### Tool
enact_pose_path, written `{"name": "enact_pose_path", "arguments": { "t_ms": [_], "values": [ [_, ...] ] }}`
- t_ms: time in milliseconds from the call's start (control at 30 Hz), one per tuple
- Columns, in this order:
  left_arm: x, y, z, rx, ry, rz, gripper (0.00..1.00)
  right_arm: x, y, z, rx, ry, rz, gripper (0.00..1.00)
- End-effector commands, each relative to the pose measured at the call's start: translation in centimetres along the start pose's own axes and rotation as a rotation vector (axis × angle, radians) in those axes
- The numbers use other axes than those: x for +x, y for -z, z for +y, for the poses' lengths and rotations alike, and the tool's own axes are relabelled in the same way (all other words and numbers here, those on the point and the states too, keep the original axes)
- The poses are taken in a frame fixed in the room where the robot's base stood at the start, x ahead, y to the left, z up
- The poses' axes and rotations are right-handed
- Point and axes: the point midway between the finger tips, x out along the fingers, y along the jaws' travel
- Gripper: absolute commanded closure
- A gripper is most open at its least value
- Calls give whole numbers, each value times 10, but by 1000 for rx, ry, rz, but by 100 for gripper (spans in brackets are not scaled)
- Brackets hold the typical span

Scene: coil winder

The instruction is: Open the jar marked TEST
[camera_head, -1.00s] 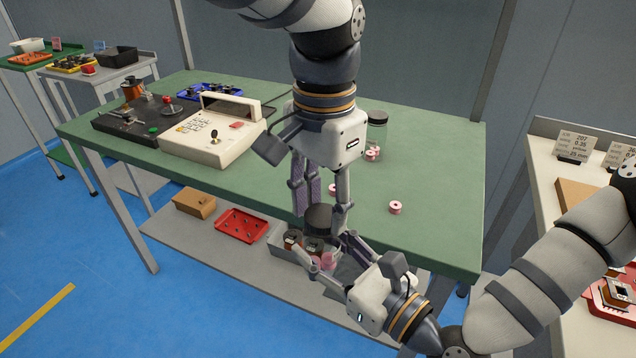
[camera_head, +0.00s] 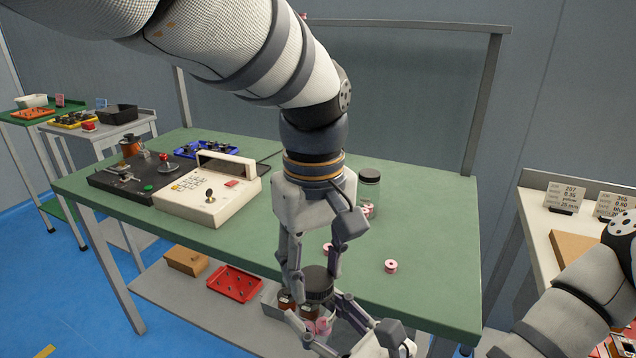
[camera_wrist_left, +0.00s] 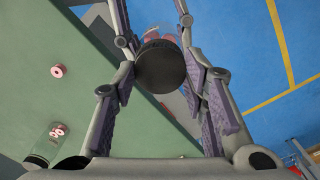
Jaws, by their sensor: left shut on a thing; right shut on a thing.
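A jar (camera_head: 323,326) with a dark lid (camera_head: 318,282) and pink contents is in front of the table's front edge. No TEST marking is readable. My left gripper (camera_head: 318,278) points down from above and is shut on the lid, which shows round and black between its fingers in the left wrist view (camera_wrist_left: 160,66). My right gripper (camera_head: 325,322), low in the head view, is shut on the jar below the lid; its fingers hide part of it. I cannot tell whether lid and jar are apart.
Another clear jar (camera_head: 369,188) with a dark lid stands on the green table (camera_head: 430,230). Pink-white spools (camera_head: 391,266) lie nearby. A cream control box (camera_head: 210,200) stands left. Below, the shelf holds a red tray (camera_head: 235,284) and a cardboard box (camera_head: 186,260).

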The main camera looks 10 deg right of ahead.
Motion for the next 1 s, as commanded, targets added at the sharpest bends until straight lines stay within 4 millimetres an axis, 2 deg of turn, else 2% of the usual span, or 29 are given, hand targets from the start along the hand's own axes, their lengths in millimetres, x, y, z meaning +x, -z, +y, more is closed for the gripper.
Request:
{"name": "enact_pose_path", "arguments": {
  "t_ms": [1000],
  "values": [
    [-30, -1, 1, 4, 1, 12, 94, 0, -2, -1, -2, 3, -2, 100]
  ]
}}
